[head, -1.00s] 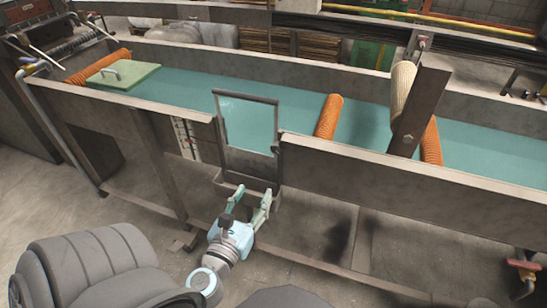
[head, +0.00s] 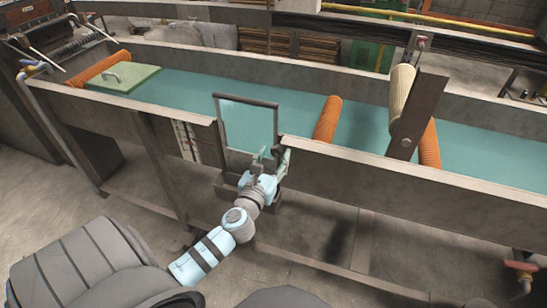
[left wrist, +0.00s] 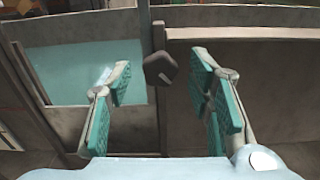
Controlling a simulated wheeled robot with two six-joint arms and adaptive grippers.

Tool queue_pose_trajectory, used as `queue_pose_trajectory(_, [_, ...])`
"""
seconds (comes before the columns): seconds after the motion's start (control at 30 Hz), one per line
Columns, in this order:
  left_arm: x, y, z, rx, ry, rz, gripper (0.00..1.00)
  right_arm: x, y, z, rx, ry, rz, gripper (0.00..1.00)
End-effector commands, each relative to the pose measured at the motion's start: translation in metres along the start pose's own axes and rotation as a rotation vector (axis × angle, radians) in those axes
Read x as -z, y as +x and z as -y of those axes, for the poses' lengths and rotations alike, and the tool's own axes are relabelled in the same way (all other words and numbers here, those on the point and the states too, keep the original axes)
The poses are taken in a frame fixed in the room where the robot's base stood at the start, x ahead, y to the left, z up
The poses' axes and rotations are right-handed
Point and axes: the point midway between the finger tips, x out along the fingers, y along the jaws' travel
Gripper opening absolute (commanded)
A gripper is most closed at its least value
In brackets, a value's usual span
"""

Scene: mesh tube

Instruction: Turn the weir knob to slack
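The weir (head: 247,124) is a dark-framed gate with a clear pane in the near wall of the water channel; it also shows at the left of the left wrist view (left wrist: 88,72). A dark, faceted knob (left wrist: 160,68) sits on the frame post, right of the pane. My left gripper (head: 271,157) is at the lower right corner of the weir. Its teal-padded fingers (left wrist: 160,76) are open, one on each side of the knob in the picture, with gaps to both. I cannot make out the knob in the head view. My right gripper is not in view.
The channel's near wall (head: 400,182) runs beside the gripper. Orange rollers (head: 327,119) and a green lid with a handle (head: 123,79) lie along the channel. A slanted dark post (head: 418,112) stands to the right. The floor in front has free room.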

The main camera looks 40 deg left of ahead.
Motion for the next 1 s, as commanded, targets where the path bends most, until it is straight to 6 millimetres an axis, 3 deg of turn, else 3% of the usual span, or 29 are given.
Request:
queue_pose_trajectory(0.03, [0.0001, -0.0001, 0.0001, 0.0, 0.0, 0.0, 0.41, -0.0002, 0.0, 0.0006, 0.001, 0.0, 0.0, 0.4])
queue_pose_trajectory(0.3, [0.0001, -0.0003, 0.0002, 0.0, 0.0, 0.0, 0.0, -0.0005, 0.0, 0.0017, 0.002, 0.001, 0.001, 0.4])
queue_pose_trajectory(0.67, [0.0004, -0.0005, 0.0002, 0.001, -0.052, 0.0, 0.0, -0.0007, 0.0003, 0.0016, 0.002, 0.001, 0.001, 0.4])
queue_pose_trajectory(1.0, [0.0008, -0.0006, -0.0002, 0.0, -0.275, -0.001, 0.0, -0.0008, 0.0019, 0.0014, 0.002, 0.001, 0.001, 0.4])
